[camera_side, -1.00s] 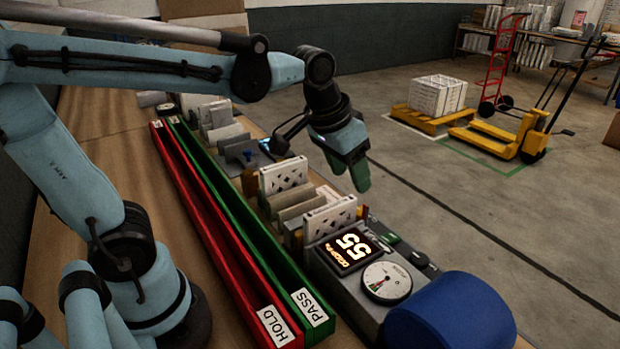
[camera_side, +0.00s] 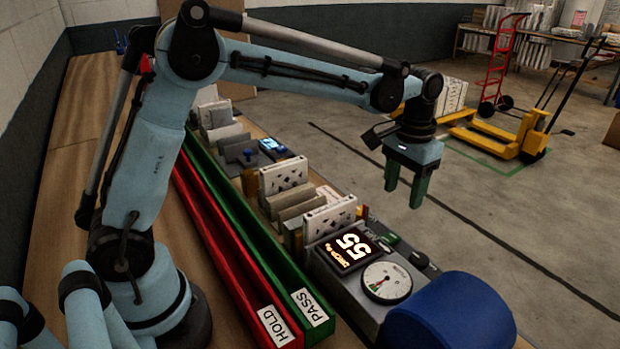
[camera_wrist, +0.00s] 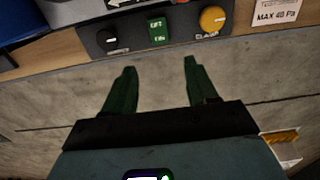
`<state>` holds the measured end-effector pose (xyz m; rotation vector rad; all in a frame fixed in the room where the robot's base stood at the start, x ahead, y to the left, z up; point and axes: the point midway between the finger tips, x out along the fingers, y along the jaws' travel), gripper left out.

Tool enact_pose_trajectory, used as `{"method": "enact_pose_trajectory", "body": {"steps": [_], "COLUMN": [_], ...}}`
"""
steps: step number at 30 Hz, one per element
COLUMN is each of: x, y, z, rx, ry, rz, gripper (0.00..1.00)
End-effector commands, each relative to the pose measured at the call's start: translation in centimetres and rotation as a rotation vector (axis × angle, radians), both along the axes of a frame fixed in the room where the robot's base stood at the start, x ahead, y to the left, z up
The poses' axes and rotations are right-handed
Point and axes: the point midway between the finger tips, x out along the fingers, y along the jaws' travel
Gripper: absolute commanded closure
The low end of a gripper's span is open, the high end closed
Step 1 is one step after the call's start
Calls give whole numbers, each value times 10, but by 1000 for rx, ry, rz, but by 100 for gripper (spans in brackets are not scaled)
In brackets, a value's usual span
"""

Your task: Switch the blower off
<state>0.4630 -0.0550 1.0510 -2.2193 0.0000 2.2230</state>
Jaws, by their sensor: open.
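The wrist view shows the black knob (camera_wrist: 107,39), the green control (camera_wrist: 157,30) with lettering too small to read surely, and an orange-yellow knob (camera_wrist: 212,19). My gripper (camera_side: 405,194) is open and empty, fingers down, above the floor side of the panel. In the wrist view the fingertips (camera_wrist: 160,66) sit short of the controls, apart from them.
The red HOLD channel (camera_side: 240,282) and green PASS channel (camera_side: 266,257) run along the bench. White perforated filters (camera_side: 330,217) and grey blocks stand beside them. A "MAX 40 Pa" card (camera_wrist: 275,12) lies by the yellow knob.

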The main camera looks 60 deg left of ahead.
Motion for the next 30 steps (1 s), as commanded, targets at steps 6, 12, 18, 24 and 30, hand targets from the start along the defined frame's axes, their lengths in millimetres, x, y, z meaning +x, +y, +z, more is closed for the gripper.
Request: {"method": "enact_pose_trajectory", "body": {"steps": [6,12,18,24,30], "x": [0,0,0,0,0], "y": [0,0,0,0,0], "z": [-40,-75,-97,-103,-103], "rx": [0,0,0,0,0], "ry": [-1,-2,-2,-2,-2], "rz": [0,0,0,0,0], "gripper": [43,43,43,43,43]}}
